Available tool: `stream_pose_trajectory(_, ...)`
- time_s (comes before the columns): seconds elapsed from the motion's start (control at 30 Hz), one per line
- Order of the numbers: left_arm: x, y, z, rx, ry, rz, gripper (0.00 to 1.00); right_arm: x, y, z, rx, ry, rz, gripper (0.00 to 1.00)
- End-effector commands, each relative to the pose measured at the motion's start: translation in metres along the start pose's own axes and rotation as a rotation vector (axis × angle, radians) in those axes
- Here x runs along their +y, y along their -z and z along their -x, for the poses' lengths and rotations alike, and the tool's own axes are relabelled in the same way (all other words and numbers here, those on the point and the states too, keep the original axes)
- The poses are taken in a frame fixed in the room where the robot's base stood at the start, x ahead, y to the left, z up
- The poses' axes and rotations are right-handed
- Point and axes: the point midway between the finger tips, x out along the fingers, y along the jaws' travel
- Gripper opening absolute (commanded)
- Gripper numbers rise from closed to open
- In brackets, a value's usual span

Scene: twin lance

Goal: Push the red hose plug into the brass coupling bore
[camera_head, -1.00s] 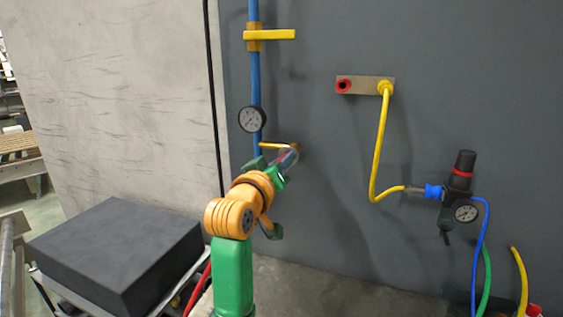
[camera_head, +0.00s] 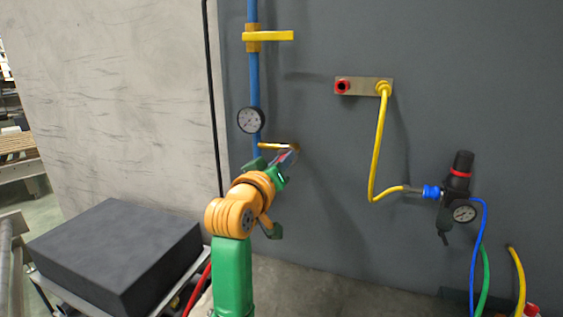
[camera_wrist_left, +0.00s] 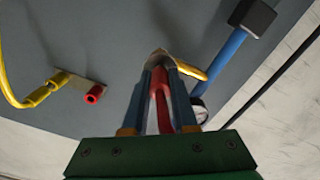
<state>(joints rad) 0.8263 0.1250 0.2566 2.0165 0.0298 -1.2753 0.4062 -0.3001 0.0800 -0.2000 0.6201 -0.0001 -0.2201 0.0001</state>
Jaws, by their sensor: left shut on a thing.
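My left gripper (camera_head: 290,155) is shut on the red hose plug (camera_wrist_left: 160,85), which shows between its two blue fingers in the left wrist view. A red hose trails back from the plug toward the palm. The brass coupling (camera_head: 280,146) sticks out from the blue pipe, just above the fingertips in the head view. In the left wrist view the coupling's end (camera_wrist_left: 160,55) lies right at the fingertips. The bore and the plug's front end are hidden, so I cannot tell whether the plug is in it. My right gripper is not in view.
A blue pipe (camera_head: 254,75) with a gauge (camera_head: 250,120) and a yellow handle (camera_head: 272,36) runs up the grey wall. A plate (camera_head: 362,85) with a red-ringed port and a yellow hose is to the right. A dark box (camera_head: 118,250) stands at lower left.

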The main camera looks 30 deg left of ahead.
Motion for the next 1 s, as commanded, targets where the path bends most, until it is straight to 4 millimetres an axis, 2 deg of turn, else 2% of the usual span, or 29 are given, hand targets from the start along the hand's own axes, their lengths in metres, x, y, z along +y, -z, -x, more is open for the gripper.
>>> stream_pose_trajectory(0.87,0.0,0.0002,-0.0034,0.0,0.0,0.0,0.0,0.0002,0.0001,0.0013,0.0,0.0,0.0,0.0)
stream_pose_trajectory(0.9,0.0,0.0002,-0.0034,0.0,0.0,0.0,0.32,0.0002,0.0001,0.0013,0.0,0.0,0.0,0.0)
stream_pose_trajectory(0.93,0.0001,0.0002,-0.0034,0.0,0.0,0.0,0.39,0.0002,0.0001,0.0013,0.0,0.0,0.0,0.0)
stream_pose_trajectory(1.0,0.0001,0.0002,-0.0034,0.0,0.0,0.0,0.39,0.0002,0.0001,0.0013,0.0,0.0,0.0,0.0)
